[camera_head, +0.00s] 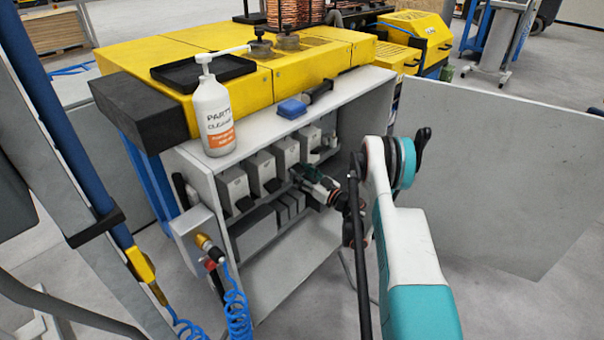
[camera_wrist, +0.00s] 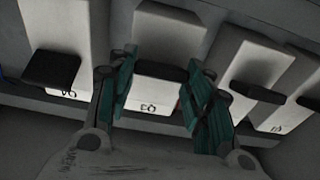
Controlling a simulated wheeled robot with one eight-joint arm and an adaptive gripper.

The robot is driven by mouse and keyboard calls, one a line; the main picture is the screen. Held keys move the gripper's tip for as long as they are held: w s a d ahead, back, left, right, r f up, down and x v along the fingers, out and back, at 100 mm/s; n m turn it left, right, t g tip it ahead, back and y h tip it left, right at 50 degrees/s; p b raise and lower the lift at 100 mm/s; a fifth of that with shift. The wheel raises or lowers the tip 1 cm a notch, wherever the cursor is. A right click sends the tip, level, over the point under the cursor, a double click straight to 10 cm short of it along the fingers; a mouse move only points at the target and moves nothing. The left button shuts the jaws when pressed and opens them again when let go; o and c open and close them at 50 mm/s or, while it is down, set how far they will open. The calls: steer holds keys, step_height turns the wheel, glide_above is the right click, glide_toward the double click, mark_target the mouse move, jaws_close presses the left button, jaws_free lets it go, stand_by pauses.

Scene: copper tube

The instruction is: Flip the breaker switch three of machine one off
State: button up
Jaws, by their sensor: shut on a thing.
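A row of grey breaker switches (camera_head: 262,172) with black levers sits inside the open cabinet of the machine. My gripper (camera_head: 299,174) reaches in from the right, in front of the row's right half, and partly hides the breakers there. In the wrist view, a middle breaker (camera_wrist: 167,32) has its dark lever (camera_wrist: 160,72) between the green fingers of my gripper (camera_wrist: 161,64), which are shut on it. A breaker to the left (camera_wrist: 57,30) and one to the right (camera_wrist: 262,68) have their black levers free. The small marks below the levers are too blurred to read.
The grey cabinet frame (camera_head: 352,95) encloses the row. A blue coiled hose (camera_head: 237,312) hangs at the cabinet's left front. Open floor (camera_head: 500,290) lies to the right.

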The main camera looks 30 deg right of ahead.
steer(key=o, duration=1)
steer(key=shift+o, duration=0.2)
steer(key=shift+r, duration=0.1)
step_height(320, 180, up, 10)
stand_by(0.3)
